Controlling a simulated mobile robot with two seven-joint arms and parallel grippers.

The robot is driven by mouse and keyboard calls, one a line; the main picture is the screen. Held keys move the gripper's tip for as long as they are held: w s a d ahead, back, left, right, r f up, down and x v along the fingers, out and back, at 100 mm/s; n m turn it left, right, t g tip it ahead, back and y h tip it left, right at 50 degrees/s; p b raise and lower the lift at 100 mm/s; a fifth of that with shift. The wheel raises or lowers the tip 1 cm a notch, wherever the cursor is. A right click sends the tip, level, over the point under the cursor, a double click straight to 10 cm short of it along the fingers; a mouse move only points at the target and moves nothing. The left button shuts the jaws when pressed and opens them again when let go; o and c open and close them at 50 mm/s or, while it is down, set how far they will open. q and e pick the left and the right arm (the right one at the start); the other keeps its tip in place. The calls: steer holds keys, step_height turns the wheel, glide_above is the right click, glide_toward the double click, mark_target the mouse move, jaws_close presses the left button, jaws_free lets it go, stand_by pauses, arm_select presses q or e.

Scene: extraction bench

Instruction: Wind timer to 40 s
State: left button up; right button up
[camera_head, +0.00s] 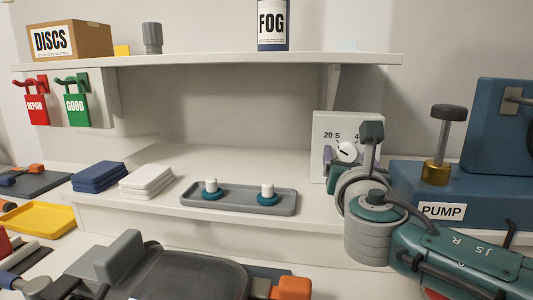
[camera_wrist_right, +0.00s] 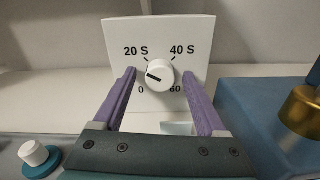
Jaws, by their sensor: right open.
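The timer (camera_head: 330,125) is a white upright panel with a round white knob (camera_wrist_right: 160,74), standing at the right end of the bench. In the right wrist view its panel reads 0, 20 S, 40 S and 60 around the knob. The knob's dark pointer line aims left, between the 0 and 20 S marks. My right gripper (camera_wrist_right: 160,78) is open, with one purple finger on each side of the knob and a visible gap to it. In the head view the gripper and wrist cover part of the panel, including the 40 S label. My left gripper is not seen.
A blue pump (camera_head: 405,180) with a brass-necked knob stands right of the timer. A grey tray (camera_head: 240,203) with two white-topped teal pieces lies to the left. A shelf (camera_head: 200,61) runs above. The bench between tray and timer is clear.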

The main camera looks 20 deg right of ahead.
steer(key=p+v, duration=0.1)
steer(key=v, duration=0.6)
steer(key=shift+s+a, duration=0.2)
steer(key=shift+s, duration=0.05)
